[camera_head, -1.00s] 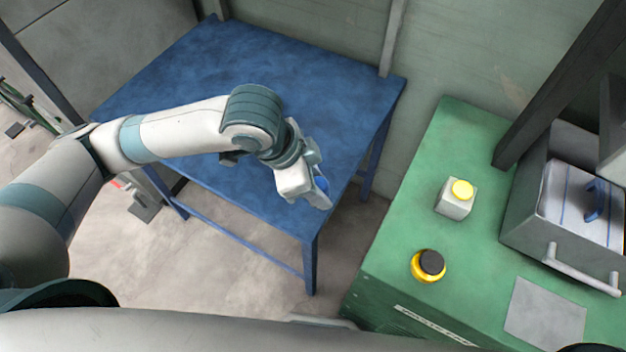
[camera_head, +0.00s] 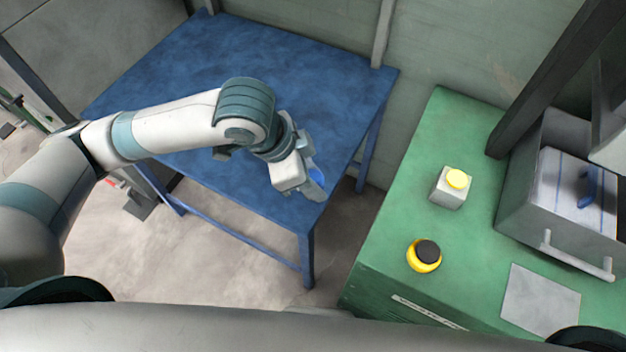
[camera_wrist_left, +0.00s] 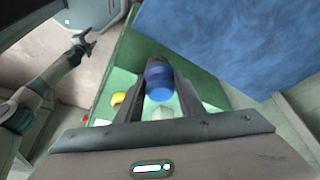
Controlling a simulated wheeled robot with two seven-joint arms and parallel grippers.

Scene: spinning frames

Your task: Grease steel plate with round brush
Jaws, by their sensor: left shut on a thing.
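My left gripper (camera_head: 312,186) is shut on a blue round-ended thing, which looks like the round brush (camera_wrist_left: 159,80). It is held in the air by the front right corner of the blue table, and its far end is hidden. A grey square plate (camera_head: 541,300), which looks like the steel plate, lies flat on the green bench (camera_head: 470,130), well to the right of my left gripper. My right gripper (camera_wrist_left: 84,42) shows small at the left of the left wrist view; its finger gap is unclear.
A yellow pot with a black top (camera_head: 425,255) and a grey box with a yellow button (camera_head: 452,188) stand on the bench. A grey open case with a handle (camera_head: 575,259) stands at the right. The blue table (camera_head: 290,60) is bare. A floor gap separates table and bench.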

